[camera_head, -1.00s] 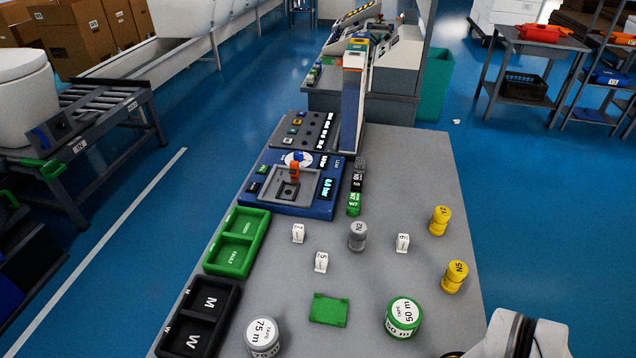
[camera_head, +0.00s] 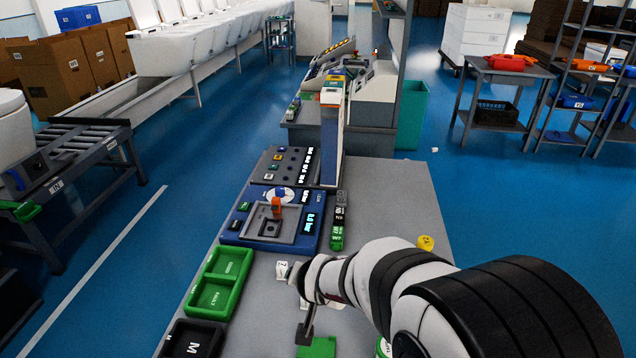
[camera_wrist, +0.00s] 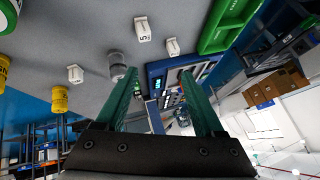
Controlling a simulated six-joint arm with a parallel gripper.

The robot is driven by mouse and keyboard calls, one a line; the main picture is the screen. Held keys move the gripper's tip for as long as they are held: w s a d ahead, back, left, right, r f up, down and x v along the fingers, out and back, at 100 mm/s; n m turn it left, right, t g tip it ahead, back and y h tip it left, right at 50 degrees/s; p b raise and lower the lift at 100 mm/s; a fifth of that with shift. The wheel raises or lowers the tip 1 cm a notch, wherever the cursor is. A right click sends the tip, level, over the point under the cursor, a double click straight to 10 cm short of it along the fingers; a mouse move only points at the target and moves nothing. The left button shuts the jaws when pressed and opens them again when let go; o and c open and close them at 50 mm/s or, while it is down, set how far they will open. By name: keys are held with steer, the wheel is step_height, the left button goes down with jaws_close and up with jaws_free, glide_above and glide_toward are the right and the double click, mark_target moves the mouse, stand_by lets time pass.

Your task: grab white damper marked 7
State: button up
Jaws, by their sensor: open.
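Three small white dampers show in the wrist view. One is marked 5 (camera_wrist: 142,29); beside it is another (camera_wrist: 173,46) whose mark looks like a 7 but is small. The third (camera_wrist: 75,73) stands apart at the left, its mark unclear.
A grey cylinder (camera_wrist: 118,66) and yellow cylinders (camera_wrist: 60,98) stand near the dampers. A blue fixture (camera_head: 273,217) lies behind.

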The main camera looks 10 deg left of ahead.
steer(key=w+a+f+t, duration=0.2)
steer(key=w+a+f, duration=0.3)
steer(key=n+t+h, duration=0.2)
steer(key=t, duration=0.2)
glide_toward(281, 270)
steer(key=shift+x, duration=0.8)
steer(key=shift+w+a+f, duration=0.15)
steer(key=shift+a+f, duration=0.05)
steer(key=x, duration=0.7)
steer(key=shift+w+d, duration=0.15)
steer(key=shift+d, duration=0.05)
steer(key=shift+r, duration=0.1)
jaws_close()
